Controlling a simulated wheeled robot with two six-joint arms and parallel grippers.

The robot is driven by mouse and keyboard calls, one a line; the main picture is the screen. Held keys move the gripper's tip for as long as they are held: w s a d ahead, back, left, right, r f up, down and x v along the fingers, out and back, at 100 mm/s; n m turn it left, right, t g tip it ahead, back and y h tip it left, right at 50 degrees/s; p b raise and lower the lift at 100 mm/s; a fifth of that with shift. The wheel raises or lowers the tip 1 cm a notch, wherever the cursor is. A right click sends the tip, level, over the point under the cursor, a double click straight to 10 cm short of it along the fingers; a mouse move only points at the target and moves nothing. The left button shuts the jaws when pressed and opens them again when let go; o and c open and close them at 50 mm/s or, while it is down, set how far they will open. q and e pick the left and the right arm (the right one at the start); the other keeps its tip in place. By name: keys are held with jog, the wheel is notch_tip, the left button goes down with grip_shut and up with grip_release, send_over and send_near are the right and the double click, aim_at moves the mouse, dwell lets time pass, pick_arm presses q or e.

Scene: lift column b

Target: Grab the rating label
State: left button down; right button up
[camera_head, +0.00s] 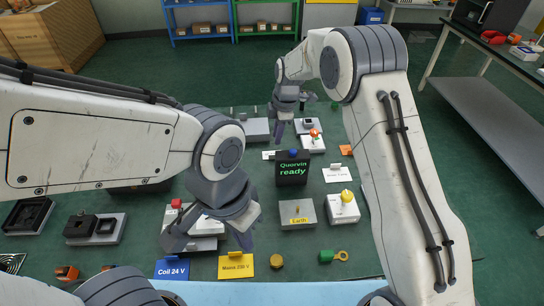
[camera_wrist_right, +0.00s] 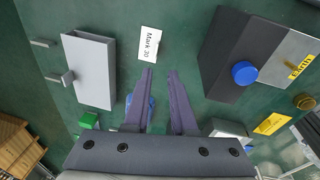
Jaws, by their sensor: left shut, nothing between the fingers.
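No card in view carries the word rating, so I cannot tell for sure which one is the rating label. A small white label (camera_wrist_right: 149,44), seemingly marked "Mark 20", lies flat on the green surface just ahead of my right fingertips in the right wrist view. My right gripper (camera_wrist_right: 160,73) is open and empty, with a gap between its fingers; in the head view it points down at the back of the bench (camera_head: 280,132). Another white card (camera_head: 338,174) lies right of the dark display box. My left gripper (camera_head: 212,234) is shut and empty over the front left.
A grey box (camera_wrist_right: 90,70) stands left of the white label, and the dark "Quorvin ready" box (camera_head: 292,172) stands right of it. Blue (camera_head: 172,269) and yellow (camera_head: 236,265) cards lie at the front. A grey "Earth" block (camera_head: 297,211) is mid-bench.

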send_near(272, 153)
jog(key=s, duration=0.1)
jog(key=s+f, duration=0.1)
jog(key=shift+s+f+p, duration=0.2)
jog(key=shift+s+p, duration=0.1)
jog(key=shift+p, duration=0.05)
jog(key=f, duration=0.1)
jog(key=f+p, duration=0.1)
jog(key=f, duration=0.2)
jog(key=shift+w+a, duration=0.15)
jog(key=shift+w, duration=0.2)
jog(key=shift+w+a+f, duration=0.1)
jog(key=shift+f, duration=0.6)
grip_shut()
